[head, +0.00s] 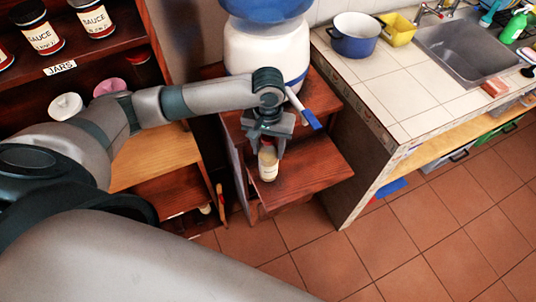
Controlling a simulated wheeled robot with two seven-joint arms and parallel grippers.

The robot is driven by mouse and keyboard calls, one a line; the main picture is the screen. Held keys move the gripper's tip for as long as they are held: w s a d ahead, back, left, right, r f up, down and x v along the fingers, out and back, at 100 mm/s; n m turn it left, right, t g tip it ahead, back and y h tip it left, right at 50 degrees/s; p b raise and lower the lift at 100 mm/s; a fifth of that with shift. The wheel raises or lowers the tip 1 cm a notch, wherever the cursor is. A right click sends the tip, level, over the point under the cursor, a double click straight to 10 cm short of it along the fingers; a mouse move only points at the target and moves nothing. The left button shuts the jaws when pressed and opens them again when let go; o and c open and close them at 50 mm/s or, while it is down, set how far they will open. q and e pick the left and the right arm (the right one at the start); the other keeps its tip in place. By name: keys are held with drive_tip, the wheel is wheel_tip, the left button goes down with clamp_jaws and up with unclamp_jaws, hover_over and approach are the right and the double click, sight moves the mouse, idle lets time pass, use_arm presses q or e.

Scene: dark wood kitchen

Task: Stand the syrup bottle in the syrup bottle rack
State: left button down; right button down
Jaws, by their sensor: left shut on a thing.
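My left gripper (268,142) points down and is shut on a small pale bottle with a light label, the syrup bottle (268,165). The bottle is upright, its top between the fingers. It is over the dark wood lower shelf (315,170) of a small stand; I cannot tell whether its base touches the shelf. I cannot make out a syrup bottle rack in this view. My right gripper is not in view.
A white and blue water dispenser (262,55) stands just behind the gripper, its blue-handled tap (305,112) close to it. A tiled counter (375,90) with a blue pot (354,36) and sink (470,50) is at right. A jar shelf (100,62) is at left.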

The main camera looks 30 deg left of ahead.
use_arm(q)
drive_tip(key=shift+f+p, duration=0.55)
drive_tip(key=shift+f, duration=1.4)
drive_tip(key=c, duration=0.9)
unclamp_jaws()
drive_tip(key=shift+f, duration=0.15)
wheel_tip(320, 180, up, 11)
drive_tip(key=shift+f+b, duration=0.1)
drive_tip(key=shift+b, duration=1.1)
drive_tip(key=shift+r, duration=0.75)
drive_tip(key=shift+o, duration=0.5)
